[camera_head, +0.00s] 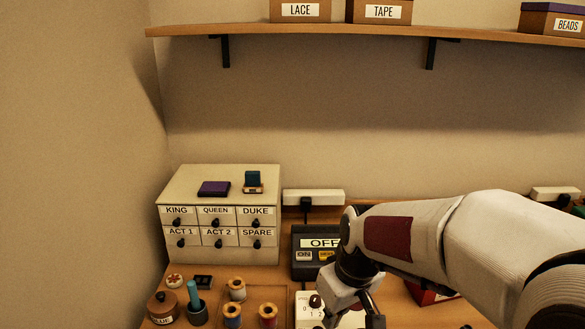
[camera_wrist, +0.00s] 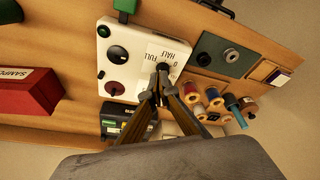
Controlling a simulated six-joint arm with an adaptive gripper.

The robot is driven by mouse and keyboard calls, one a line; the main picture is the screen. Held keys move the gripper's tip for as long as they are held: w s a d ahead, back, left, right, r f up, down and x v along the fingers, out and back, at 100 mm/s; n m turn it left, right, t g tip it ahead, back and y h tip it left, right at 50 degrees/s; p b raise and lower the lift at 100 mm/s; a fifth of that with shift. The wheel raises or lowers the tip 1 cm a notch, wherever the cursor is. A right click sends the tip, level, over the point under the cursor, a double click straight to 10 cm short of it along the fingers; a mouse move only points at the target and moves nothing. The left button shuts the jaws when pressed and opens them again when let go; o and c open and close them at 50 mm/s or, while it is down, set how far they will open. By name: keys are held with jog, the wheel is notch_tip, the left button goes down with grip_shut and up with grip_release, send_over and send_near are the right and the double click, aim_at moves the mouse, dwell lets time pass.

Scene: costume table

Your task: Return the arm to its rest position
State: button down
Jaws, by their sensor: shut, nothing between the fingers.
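My gripper (camera_wrist: 163,72) is shut and empty in the wrist view, its fingertips together over the edge of a white control box. The white control box (camera_wrist: 104,47) carries a black knob, a red knob and a label reading HALF and FULL. I cannot tell whether the fingertips touch it. In the head view my arm reaches in from the right, with the wrist low over the table near the white control box (camera_head: 303,312). The fingertips are not clearly visible there.
A drawer cabinet (camera_head: 222,252) with labelled drawers stands left. A dark device (camera_head: 318,258) reading OFF sits behind my wrist. Thread spools (camera_head: 268,314) are at front left. A red box (camera_wrist: 26,94) shows in the wrist view. A shelf (camera_head: 330,32) runs above, with clear space below it.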

dwell(0.3)
jog(key=shift+s+m, duration=0.15)
jog(key=shift+m, duration=0.15)
jog(key=s+d+r+m+t, duration=0.1)
jog(key=s+d+r, duration=0.3)
jog(key=s, duration=0.6)
jog(key=s+d+r+m+t+h, duration=0.1)
jog(key=s+d+r+m, duration=0.3)
jog(key=s, duration=0.6)
jog(key=shift+s+d+t, duration=0.2)
jog(key=shift+d+t, duration=0.4)
jog(key=shift+d, duration=0.1)
